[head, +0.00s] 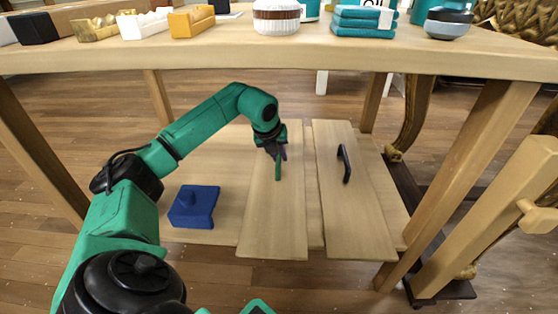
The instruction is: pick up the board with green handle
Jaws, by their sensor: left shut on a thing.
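The board with the green handle (272,225) is a long, light wooden plank at the lower shelf under the table. Its upright green handle (278,170) shows near the middle of the board. My left gripper (279,156) points down over this board and is shut on the green handle, partly hiding its upper end. The board's front end reaches past the shelf's front edge. I cannot tell whether it is raised off the shelf. My right gripper is not in view.
A similar board (357,215) with a black handle (345,163) lies close on the right. A blue block-like object (194,206) sits left on the lower shelf (222,165). The table top (240,56) above carries several small items. Table legs (455,180) stand at the sides.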

